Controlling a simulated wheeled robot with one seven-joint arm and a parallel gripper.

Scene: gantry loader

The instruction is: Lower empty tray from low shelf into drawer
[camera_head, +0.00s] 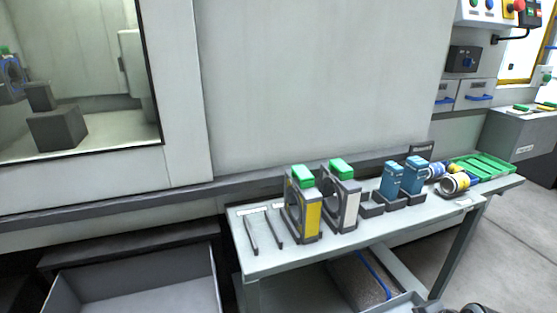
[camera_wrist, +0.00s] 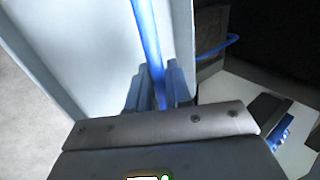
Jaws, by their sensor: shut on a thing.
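My gripper (camera_wrist: 160,98) is shut on a blue bar (camera_wrist: 147,35) in the wrist view. The open drawer (camera_head: 150,290) at the lower left has pale walls and looks empty where visible. My fingertips are not visible in the head view.
A dark box with a blue handle (camera_wrist: 218,47) is close on the right in the wrist view. Floor (camera_head: 510,235) is clear at right.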

